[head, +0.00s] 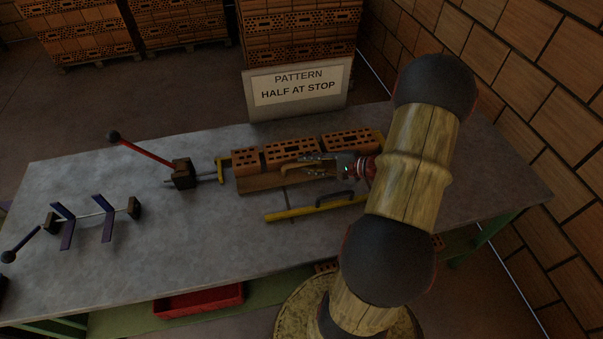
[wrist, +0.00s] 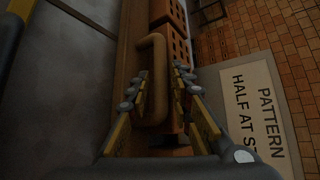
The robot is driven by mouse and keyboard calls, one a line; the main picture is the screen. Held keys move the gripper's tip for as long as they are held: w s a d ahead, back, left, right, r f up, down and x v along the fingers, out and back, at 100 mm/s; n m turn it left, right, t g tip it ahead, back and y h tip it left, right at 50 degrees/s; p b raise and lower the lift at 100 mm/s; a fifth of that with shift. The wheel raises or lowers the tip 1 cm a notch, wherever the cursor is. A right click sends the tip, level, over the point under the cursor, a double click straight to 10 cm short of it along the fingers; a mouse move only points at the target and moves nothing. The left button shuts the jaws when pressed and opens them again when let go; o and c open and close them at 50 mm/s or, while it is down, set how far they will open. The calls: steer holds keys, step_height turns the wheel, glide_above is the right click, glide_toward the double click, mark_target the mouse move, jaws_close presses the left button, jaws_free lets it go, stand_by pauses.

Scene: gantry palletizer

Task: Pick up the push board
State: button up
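The push board (head: 262,183) is a long brown wooden board on the grey table, along the near side of a row of bricks (head: 291,149). In the wrist view the board (wrist: 133,35) runs lengthwise and carries a curved brown handle (wrist: 155,85). My gripper (head: 300,166) is at the board, over its middle to right part. In the wrist view my gripper (wrist: 161,74) is open, with one finger on each side of the handle. A small gap shows near the fingertips; contact farther back is unclear. My gripper and arm hide the board's right part in the head view.
A yellow bar with a dark handle (head: 315,207) lies in front of the board. A red-levered stop (head: 183,175) stands left of the bricks, and a blue-bladed tool (head: 83,221) lies farther left. A pattern sign (head: 297,90) stands behind.

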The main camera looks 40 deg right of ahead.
jaws_close()
stand_by(0.7)
